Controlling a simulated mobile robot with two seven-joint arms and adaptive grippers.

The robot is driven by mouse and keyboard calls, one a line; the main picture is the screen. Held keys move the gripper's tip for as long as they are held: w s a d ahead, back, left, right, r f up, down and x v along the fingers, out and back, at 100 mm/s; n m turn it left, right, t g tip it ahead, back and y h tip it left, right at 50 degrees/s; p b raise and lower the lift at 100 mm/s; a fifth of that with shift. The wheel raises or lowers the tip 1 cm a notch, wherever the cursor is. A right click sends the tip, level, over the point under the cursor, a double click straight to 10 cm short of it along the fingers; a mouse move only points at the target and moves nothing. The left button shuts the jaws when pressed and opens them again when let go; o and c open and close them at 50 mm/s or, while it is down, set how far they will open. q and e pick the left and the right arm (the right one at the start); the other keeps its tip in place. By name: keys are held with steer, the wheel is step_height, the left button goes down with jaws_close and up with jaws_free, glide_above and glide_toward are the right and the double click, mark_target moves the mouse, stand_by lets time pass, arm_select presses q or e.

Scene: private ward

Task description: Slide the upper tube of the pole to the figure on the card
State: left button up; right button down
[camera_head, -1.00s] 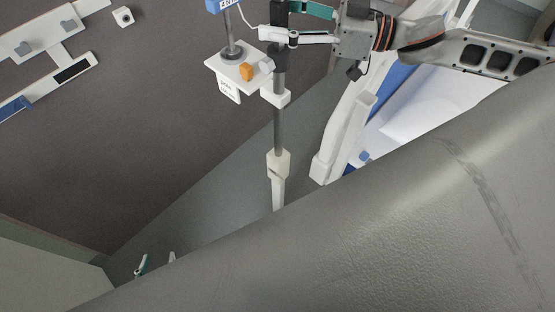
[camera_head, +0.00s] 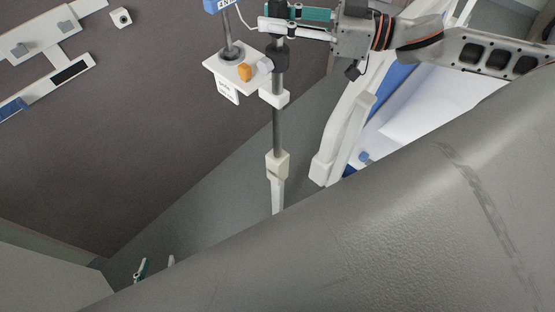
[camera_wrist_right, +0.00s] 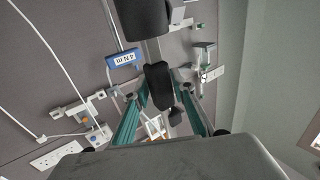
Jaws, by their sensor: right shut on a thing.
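The pole runs down the middle of the head view, with a grey tube (camera_head: 278,130) above a white collar (camera_head: 276,166) and a paler lower part (camera_head: 278,195). My right gripper (camera_head: 280,20) is shut around a black part of the pole near the top of that view. In the right wrist view its two teal fingers (camera_wrist_right: 160,112) lie either side of a black piece (camera_wrist_right: 158,85). A white card (camera_head: 229,92) hangs under the small shelf beside the pole; its print is too small to read. My left gripper (camera_head: 155,266) shows only its separated fingertips at lower left.
A bed with white bedding (camera_head: 420,105) is on the right. Floor beside the pole is clear.

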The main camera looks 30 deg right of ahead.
mark_target(287, 3)
steer(key=shift+r, duration=0.1)
steer(key=shift+r+p, duration=1)
steer(key=shift+r, duration=0.45)
steer(key=shift+r+p, duration=1.05)
steer(key=shift+r, duration=0.1)
steer(key=c, duration=2)
jaws_free()
steer(key=shift+f, duration=0.15)
steer(key=shift+c, duration=0.2)
steer(key=o, duration=0.7)
steer(key=shift+f, duration=0.1)
